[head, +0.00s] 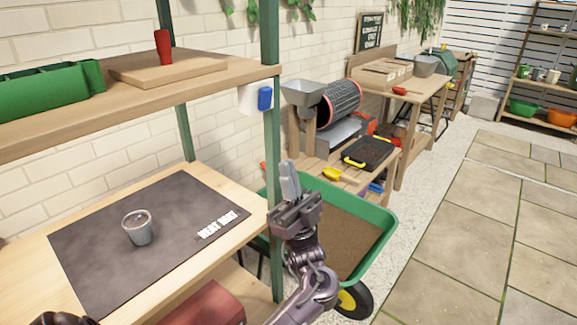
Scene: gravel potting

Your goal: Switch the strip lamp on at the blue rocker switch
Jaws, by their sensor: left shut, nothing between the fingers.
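The blue rocker switch (264,98) sits on a white plate (247,100) beside the green front post (271,150), just under the upper shelf. My left gripper (288,172) points upward, with its fingers together and nothing between them. In the picture it is below and a little right of the switch, in front of the green wheelbarrow, and clearly apart from the switch. The strip lamp is not visible. My right gripper is not in view.
The upper shelf (150,100) holds a green trough (45,92) and a board with a red object (163,47). Below, a dark mat (100,240) bears a grey pot (138,228). A green wheelbarrow (385,222) stands right of the post. Paving at right is clear.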

